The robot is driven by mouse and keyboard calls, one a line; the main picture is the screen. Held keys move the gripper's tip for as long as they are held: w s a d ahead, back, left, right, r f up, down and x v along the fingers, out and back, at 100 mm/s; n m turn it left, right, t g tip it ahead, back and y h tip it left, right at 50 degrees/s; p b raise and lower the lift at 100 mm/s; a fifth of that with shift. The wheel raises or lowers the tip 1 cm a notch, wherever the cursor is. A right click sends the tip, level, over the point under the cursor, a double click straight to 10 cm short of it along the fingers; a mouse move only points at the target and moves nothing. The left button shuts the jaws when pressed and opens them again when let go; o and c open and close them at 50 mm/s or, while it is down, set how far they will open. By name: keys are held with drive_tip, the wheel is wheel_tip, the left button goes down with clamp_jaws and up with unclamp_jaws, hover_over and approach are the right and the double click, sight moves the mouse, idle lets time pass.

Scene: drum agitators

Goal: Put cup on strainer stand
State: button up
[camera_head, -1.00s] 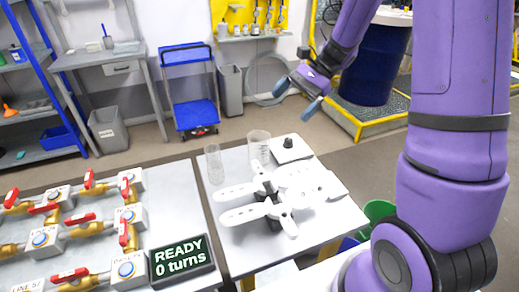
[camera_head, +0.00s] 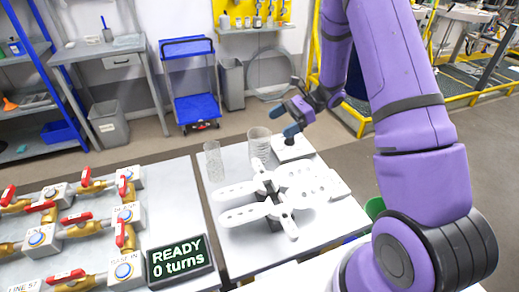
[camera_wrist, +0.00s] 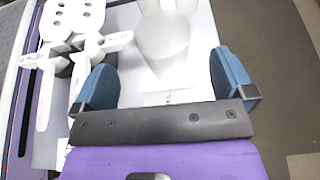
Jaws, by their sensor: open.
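A clear, wide cup (camera_head: 259,146) stands upright on the white bench. In the wrist view the translucent cup (camera_wrist: 163,48) is ahead of the space between my blue fingers, apart from both. My gripper (camera_head: 297,119) is open and empty above the bench's back right part; its fingers also show in the wrist view (camera_wrist: 165,85). A small white unit with a black knob (camera_head: 291,139) sits just below it. White flat arms with clamps (camera_head: 265,195) lie at the bench's middle. I cannot tell which piece is the strainer stand.
A taller clear glass (camera_head: 213,162) stands left of the cup. A white piece with holes (camera_wrist: 75,15) is at upper left in the wrist view. A display (camera_head: 180,261) reads "READY 0 turns" beside valved pipes (camera_head: 85,225). The bench's front part is bare.

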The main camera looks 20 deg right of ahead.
sight(264, 132)
drive_tip(key=x, duration=0.6)
drive_tip(key=shift+w+a+f, duration=0.1)
drive_tip(key=shift+a+f, duration=0.05)
drive_tip(key=shift+f, duration=0.15)
drive_tip(key=c, duration=1.2)
drive_tip(key=shift+r, duration=0.15)
